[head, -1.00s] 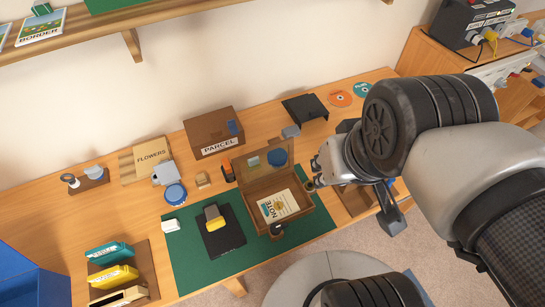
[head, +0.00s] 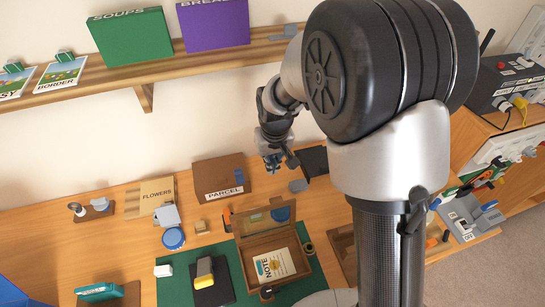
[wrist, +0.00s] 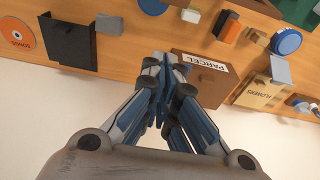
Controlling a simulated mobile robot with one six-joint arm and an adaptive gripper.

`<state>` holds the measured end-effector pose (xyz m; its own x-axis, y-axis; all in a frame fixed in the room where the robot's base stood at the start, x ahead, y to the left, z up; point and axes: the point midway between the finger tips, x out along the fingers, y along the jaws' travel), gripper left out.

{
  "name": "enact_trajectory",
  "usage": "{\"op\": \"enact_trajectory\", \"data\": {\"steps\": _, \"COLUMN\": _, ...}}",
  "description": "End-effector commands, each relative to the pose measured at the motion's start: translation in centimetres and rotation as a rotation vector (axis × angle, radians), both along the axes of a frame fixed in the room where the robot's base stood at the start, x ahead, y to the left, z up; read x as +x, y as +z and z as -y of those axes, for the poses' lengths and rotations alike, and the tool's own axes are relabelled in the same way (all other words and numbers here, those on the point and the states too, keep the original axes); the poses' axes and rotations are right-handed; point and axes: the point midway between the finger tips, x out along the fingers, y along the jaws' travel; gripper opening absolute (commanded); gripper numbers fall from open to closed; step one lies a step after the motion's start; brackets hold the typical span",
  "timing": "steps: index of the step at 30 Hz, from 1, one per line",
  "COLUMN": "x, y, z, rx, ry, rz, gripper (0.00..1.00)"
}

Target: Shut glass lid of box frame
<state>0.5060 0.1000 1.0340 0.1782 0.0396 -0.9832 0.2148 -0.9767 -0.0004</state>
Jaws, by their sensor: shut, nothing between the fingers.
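The box frame (head: 246,251) is a brown wooden box on the green mat, with a note (head: 275,265) lying inside. My gripper (head: 273,168) is above the back of the table, behind the box and higher than the lid, touching nothing. In the wrist view my gripper (wrist: 163,75) has its fingers together and empty, with the parcel beyond it.
A parcel box (head: 220,178) stands behind the box frame, left of my gripper. A black angled holder (head: 315,162) and a grey block (head: 298,186) are to its right. A shelf (head: 150,78) runs along the wall above.

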Motion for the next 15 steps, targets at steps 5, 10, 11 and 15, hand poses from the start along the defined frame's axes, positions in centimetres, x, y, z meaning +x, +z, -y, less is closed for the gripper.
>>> {"op": "enact_trajectory", "data": {"steps": 5, "x": 0.3, "y": -2.5, "z": -0.1, "rx": -0.001, "ry": 0.0, "rz": -0.003, "gripper": 0.0}}
{"op": "enact_trajectory", "data": {"steps": 10, "x": 1.0, "y": -6.1, "z": -0.2, "rx": -0.001, "ry": 0.0, "rz": -0.003, "gripper": 0.0}}
{"op": "enact_trajectory", "data": {"steps": 11, "x": 1.1, "y": -6.8, "z": -0.2, "rx": -0.001, "ry": 0.0, "rz": -0.003, "gripper": 0.0}}
{"op": "enact_trajectory", "data": {"steps": 15, "x": 1.6, "y": -9.6, "z": -0.3, "rx": -0.001, "ry": 0.0, "rz": -0.003, "gripper": 0.0}}
